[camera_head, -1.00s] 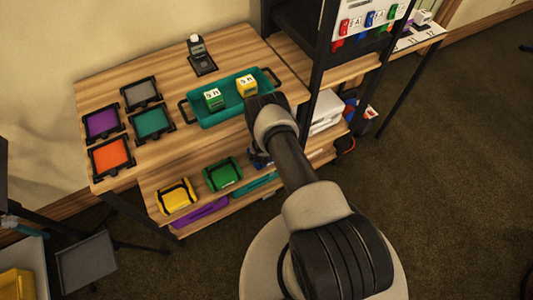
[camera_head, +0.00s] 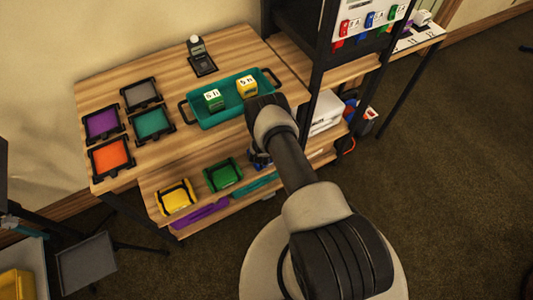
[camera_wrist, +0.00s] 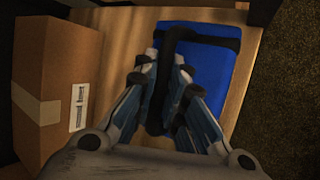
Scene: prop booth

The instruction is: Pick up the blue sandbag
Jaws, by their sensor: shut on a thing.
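The blue sandbag (camera_wrist: 207,72) lies on a wooden shelf in the wrist view, with a black strap across its far end and a black handle loop (camera_wrist: 158,90) rising toward the camera. My gripper (camera_wrist: 163,68) is shut on the handle, its two fingers on either side of the loop. In the head view only a small dark blue part of the sandbag (camera_head: 260,159) shows beside my arm on the lower shelf. My gripper is hidden there behind my arm.
A cardboard box (camera_wrist: 57,85) stands close on the left in the wrist view. A green sandbag (camera_head: 223,174) and a yellow sandbag (camera_head: 176,196) lie on the lower shelf (camera_head: 150,190). A teal tray (camera_head: 215,118) with two blocks stands above. Carpet is open at right.

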